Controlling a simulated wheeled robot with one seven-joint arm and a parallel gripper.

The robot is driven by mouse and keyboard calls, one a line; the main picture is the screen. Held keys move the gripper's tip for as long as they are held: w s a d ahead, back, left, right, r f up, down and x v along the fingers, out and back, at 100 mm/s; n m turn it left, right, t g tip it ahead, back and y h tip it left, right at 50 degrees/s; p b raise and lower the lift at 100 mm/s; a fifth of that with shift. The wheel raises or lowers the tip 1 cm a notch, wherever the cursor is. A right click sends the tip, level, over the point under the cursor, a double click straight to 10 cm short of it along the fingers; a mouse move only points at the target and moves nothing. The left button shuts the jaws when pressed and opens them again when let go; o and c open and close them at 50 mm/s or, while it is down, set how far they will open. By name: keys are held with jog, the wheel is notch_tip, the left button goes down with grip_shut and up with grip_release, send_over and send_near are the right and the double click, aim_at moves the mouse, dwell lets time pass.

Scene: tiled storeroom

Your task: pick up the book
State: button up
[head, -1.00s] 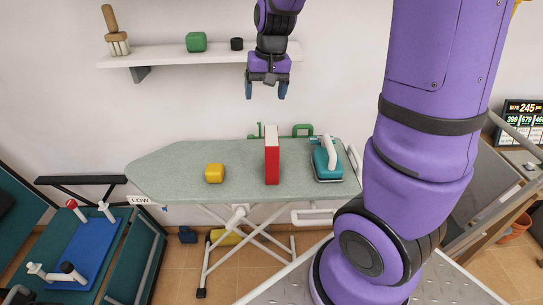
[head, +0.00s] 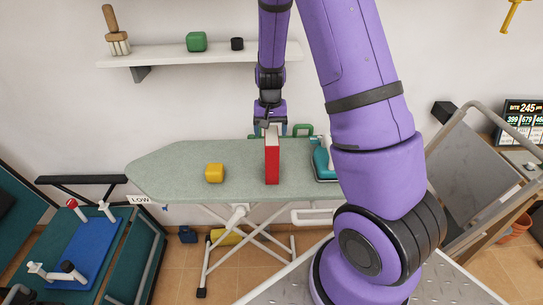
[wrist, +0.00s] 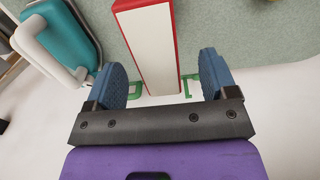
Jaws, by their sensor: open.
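A red book (head: 272,164) with white page edges stands upright on the ironing board (head: 190,160). In the wrist view the book (wrist: 148,40) shows its white top, with red cover edges. My gripper (head: 270,131) is open and empty, pointing down at the far upper end of the book. In the wrist view my gripper's blue fingers (wrist: 163,82) are spread wide, and the book's near end in that view lies between their lines. I cannot tell whether a finger touches the book.
A teal iron (head: 323,163) stands right of the book, partly hidden by my arm. A green-handled object (head: 301,130) is behind the board. A wall shelf (head: 180,55) holds a brush, a green block and a black cylinder.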

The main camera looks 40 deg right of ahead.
aim_at(271, 135)
jog(key=shift+d+f, duration=0.15)
jog(key=shift+f, duration=1.25)
jog(key=shift+d+f, duration=0.1)
jog(key=shift+f, duration=1.25)
grip_shut()
jog(key=shift+r, duration=0.15)
